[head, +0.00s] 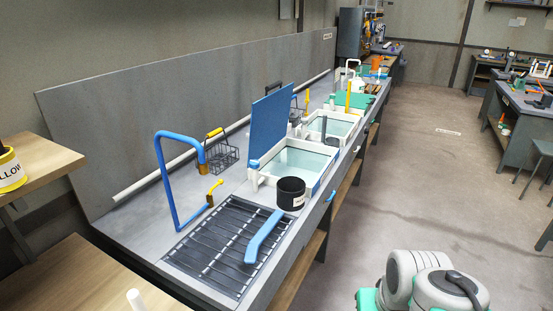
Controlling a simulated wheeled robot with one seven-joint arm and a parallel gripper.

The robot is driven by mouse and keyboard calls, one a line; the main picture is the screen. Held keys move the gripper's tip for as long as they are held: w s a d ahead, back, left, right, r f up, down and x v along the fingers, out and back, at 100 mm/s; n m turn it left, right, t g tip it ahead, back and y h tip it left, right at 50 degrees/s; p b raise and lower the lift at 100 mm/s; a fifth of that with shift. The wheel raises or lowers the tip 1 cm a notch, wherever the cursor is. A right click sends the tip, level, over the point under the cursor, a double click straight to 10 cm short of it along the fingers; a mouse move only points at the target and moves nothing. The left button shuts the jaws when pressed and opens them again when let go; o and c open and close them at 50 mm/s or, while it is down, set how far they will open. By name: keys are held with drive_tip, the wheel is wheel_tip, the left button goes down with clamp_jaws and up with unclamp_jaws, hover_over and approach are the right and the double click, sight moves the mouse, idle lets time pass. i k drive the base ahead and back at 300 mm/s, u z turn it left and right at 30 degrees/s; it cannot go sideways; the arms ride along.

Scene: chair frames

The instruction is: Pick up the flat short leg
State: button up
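A short flat blue bar (264,236), bent slightly at one end, lies on a dark slatted rack (213,262) at the near end of the grey bench. It looks like the flat short leg. A blue bent tube frame (160,182) stands upright on the bench to its left, with yellow fittings by it. My gripper is not in view; only grey and teal rounded links of my arm show at the lower right, beyond the bench's edge.
A black cup (290,193) stands just behind the bar. Farther back are white-rimmed basins (325,183) of pale liquid, a blue panel (271,124) and a wire basket (219,155). A wooden table (70,280) is at the near left. The floor (410,170) to the right is clear.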

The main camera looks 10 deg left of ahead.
sight(251, 255)
drive_tip(key=u, duration=0.25)
drive_tip(key=i, duration=0.55)
drive_tip(key=u, duration=5.2)
drive_tip(key=k, duration=1.75)
drive_tip(key=z, duration=0.45)
